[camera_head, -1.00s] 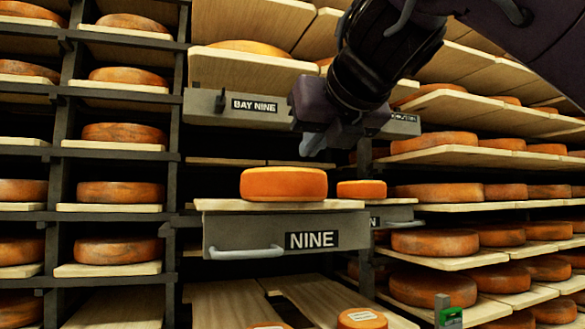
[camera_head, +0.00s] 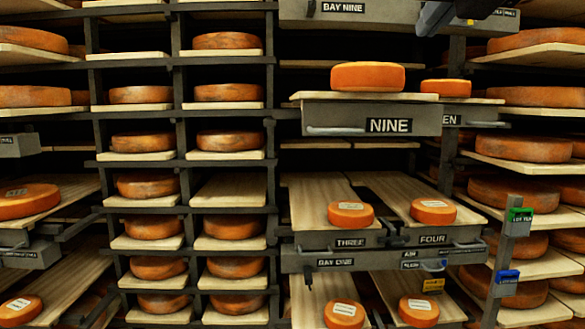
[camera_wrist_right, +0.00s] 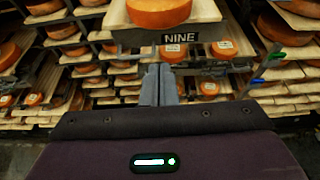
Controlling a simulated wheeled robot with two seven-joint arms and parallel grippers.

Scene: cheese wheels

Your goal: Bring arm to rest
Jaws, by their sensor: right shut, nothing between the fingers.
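My right gripper (camera_head: 432,18) shows only partly at the top edge of the head view, in front of the upper bay and right of the BAY NINE label. In the right wrist view its two fingers (camera_wrist_right: 160,84) are together and empty, pointing at the shelves. The drawer labelled NINE (camera_head: 350,117) is below and left of the gripper in the head view, with an orange cheese wheel (camera_head: 368,77) on its board. The gripper appears apart from both. My left gripper is not in view.
A smaller wheel (camera_head: 446,88) sits right of drawer NINE. Below, drawers THREE (camera_head: 350,242) and FOUR (camera_head: 432,239) stick out, each with a labelled wheel. A post with a green tag (camera_head: 519,215) and a blue tag (camera_head: 508,276) stands at right. Racks of wheels fill the left.

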